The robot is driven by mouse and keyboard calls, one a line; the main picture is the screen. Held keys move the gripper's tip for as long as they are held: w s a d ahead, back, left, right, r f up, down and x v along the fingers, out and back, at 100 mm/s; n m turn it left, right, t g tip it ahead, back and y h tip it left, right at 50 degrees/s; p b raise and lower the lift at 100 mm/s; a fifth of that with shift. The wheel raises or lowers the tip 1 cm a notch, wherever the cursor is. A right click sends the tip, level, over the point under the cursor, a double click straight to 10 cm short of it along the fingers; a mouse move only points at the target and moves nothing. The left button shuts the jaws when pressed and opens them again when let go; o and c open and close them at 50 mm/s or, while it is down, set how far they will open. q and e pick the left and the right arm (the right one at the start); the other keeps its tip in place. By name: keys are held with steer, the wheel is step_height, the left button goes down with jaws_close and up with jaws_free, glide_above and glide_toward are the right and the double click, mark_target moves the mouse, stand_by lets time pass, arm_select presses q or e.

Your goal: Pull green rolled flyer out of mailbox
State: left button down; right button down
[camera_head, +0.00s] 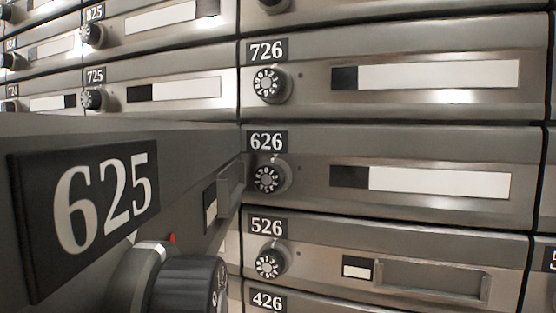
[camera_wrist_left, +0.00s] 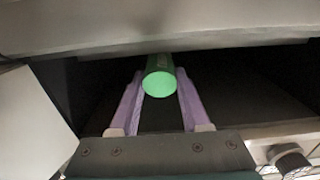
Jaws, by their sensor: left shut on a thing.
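The green rolled flyer (camera_wrist_left: 159,84) shows in the left wrist view, its round end facing the camera, inside a dark open mailbox compartment (camera_wrist_left: 245,88). My left gripper (camera_wrist_left: 160,74) has its two purple fingers on either side of the roll, shut on it near the tips. The far part of the roll is hidden in the dark opening. In the head view, the mailbox door marked 625 (camera_head: 105,205) stands open, large in the left foreground, and hides the compartment, the flyer and my left gripper. My right gripper is in neither view.
Closed mailboxes 726 (camera_head: 400,40), 626 (camera_head: 400,150) and 526 (camera_head: 410,240) fill the right of the head view. A dial (camera_head: 190,285) sticks out below the 625 plate. In the wrist view, a pale panel (camera_wrist_left: 35,125) stands left and a dial (camera_wrist_left: 288,160) lies lower right.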

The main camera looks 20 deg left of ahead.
arm_select(q)
steer(key=shift+r, duration=0.1)
steer(key=shift+r, duration=0.25)
steer(key=shift+s+a+p, duration=0.1)
steer(key=shift+s+p, duration=0.3)
steer(key=shift+p, duration=0.05)
steer(key=s+a+p, duration=0.1)
steer(key=s+p, duration=0.1)
steer(key=s, duration=1.7)
steer(key=shift+a, duration=0.2)
steer(key=shift+s, duration=0.1)
